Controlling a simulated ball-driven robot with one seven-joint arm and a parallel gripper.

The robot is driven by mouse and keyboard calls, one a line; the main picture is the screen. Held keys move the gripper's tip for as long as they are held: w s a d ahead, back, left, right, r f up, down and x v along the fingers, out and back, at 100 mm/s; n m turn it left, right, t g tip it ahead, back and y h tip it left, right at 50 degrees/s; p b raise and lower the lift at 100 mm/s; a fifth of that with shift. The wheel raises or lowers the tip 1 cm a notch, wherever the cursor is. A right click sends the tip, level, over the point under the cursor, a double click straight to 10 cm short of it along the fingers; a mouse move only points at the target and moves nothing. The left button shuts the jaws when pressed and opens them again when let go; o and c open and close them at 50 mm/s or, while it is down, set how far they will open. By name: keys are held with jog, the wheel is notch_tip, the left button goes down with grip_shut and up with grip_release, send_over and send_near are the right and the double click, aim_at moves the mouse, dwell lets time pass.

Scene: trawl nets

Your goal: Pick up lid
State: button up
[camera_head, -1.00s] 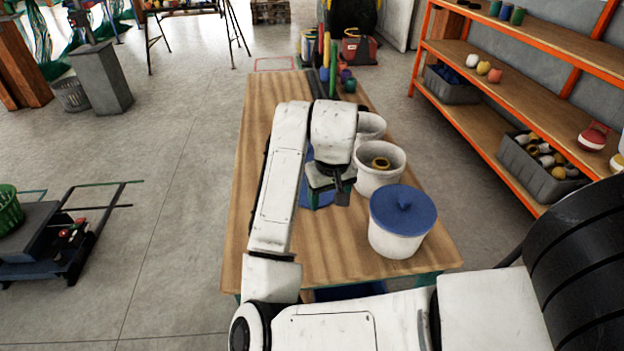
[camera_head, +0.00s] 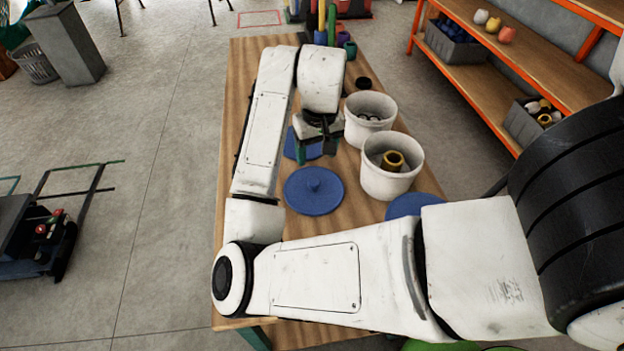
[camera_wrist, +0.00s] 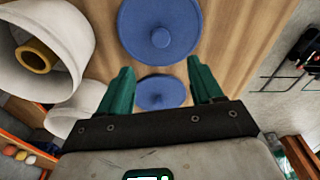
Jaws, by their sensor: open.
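Two round blue lids with small knobs lie flat on the wooden table. The nearer lid (camera_head: 313,191) is in full view; in the wrist view it is the larger one (camera_wrist: 160,32) at the top. The farther lid (camera_head: 297,150) is partly hidden by my gripper; in the wrist view it shows (camera_wrist: 160,93) between the fingers. A third blue lid (camera_head: 415,205) is partly covered by my arm. My gripper (camera_head: 316,155) is open and empty, above the table near the farther lid. Its green fingers (camera_wrist: 160,78) stand apart in the wrist view.
Two open white pots stand right of the lids. The nearer pot (camera_head: 390,182) holds a yellow ring; the farther pot (camera_head: 369,124) holds small dark items. Coloured cylinders (camera_head: 328,35) stand at the table's far end. An orange-framed shelf (camera_head: 500,75) is on the right.

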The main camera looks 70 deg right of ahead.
send_over(314, 181)
notch_tip(314, 181, down, 5)
jog(key=shift+s+a, duration=0.1)
jog(key=shift+f, duration=2.65)
jog(key=shift+c, duration=0.3)
jog(key=c, duration=1.1)
